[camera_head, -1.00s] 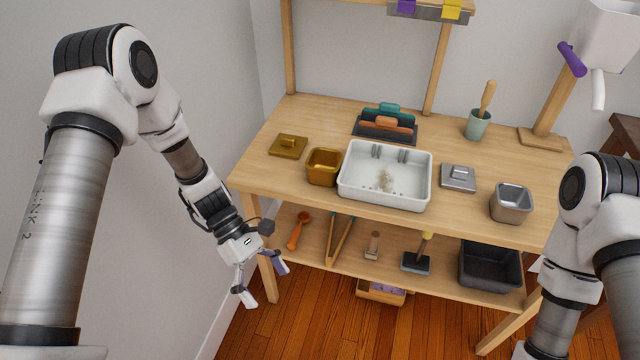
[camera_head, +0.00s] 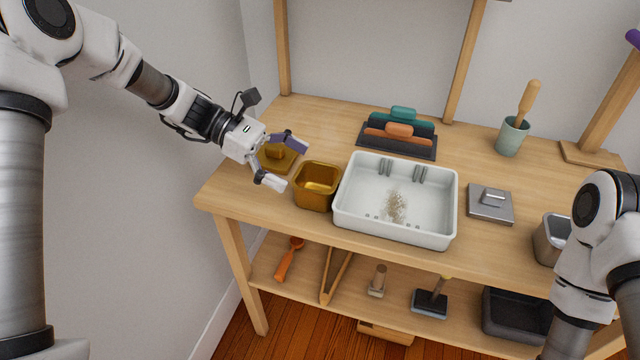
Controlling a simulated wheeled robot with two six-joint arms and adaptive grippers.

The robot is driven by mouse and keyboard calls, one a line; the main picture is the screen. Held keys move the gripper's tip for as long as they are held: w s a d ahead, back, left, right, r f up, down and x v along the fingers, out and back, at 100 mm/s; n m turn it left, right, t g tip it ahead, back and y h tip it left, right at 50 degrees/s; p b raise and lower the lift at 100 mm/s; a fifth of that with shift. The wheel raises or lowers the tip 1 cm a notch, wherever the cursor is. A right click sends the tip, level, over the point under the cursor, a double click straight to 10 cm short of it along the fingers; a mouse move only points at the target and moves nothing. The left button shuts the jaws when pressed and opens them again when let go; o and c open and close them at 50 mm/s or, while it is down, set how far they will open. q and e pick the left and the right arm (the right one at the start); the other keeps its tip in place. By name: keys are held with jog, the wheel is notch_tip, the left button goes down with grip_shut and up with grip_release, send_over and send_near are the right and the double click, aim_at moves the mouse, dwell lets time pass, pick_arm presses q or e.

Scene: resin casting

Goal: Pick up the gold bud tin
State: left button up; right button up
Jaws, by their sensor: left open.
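The gold bud tin (camera_head: 316,188) is an open, square-mouthed gold container on the tabletop, just left of the white tray. A gold lid (camera_head: 272,163) with a knob lies behind and left of it, partly hidden by my gripper. My left gripper (camera_head: 284,163) is open and empty, with its fingers spread just left of the tin and in front of the lid. I cannot tell its exact height above the table. My right gripper is out of frame; only part of my right arm shows at the right edge.
A white tray (camera_head: 448,222) with some brownish bits inside stands right of the tin. A grey lid (camera_head: 490,207) and a grey tin (camera_head: 546,248) are farther right. A rack of trowel-like tools (camera_head: 398,140) stands behind. The table's front left corner is clear.

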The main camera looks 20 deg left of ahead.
aim_at(317, 182)
pick_arm(q)
jog(key=x, duration=0.2)
jog(key=b+x, duration=0.1)
jog(key=x, duration=0.2)
jog(key=shift+s+d+f, duration=0.1)
jog(key=shift+s+f, duration=0.15)
jog(key=shift+d, duration=0.15)
jog(key=shift+r, duration=0.1)
jog(key=shift+c, duration=1.1)
jog(key=c, duration=1)
jog(key=shift+o, duration=0.2)
